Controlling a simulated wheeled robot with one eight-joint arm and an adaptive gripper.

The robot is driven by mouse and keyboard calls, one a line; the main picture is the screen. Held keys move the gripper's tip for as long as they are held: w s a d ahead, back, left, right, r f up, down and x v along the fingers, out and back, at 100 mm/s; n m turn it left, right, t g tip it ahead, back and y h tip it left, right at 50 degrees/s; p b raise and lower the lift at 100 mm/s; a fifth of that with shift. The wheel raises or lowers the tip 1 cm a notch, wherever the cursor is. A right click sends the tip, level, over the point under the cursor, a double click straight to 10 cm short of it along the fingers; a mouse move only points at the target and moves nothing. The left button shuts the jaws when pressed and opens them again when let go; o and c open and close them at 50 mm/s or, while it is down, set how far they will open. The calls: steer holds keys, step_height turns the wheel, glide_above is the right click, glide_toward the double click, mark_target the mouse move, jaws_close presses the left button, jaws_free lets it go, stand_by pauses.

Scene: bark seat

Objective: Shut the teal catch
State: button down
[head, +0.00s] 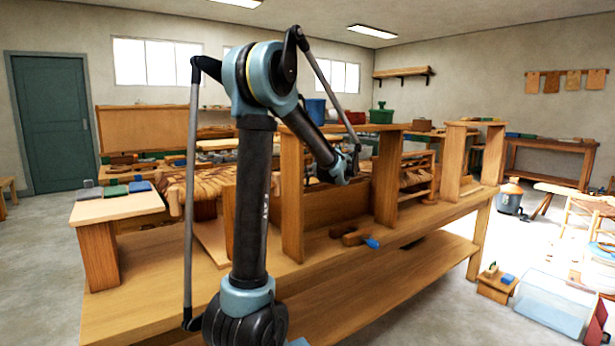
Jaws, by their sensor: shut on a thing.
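My arm reaches from the front of the bench away to the right. My gripper (346,168) is at its far end, small and dark, in the gap between two upright wooden panels above the bench. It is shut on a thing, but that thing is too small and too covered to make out. I cannot pick out the teal catch in this view; the gripper, arm or panels may hide it.
The left upright panel (291,200) and right upright panel (386,185) stand on the wooden bench (400,232). A wooden tool with a blue end (372,243) lies on the bench top. A green box (381,114) sits above. A clear bin (552,300) stands on the floor at right.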

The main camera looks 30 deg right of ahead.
steer(key=shift+w+a+g, duration=0.1)
steer(key=shift+w+g, duration=0.1)
steer(key=shift+g, duration=0.2)
steer(key=c, duration=1.4)
jaws_free()
steer(key=shift+o, duration=0.2)
steer(key=v, duration=0.7)
steer(key=shift+s, duration=0.15)
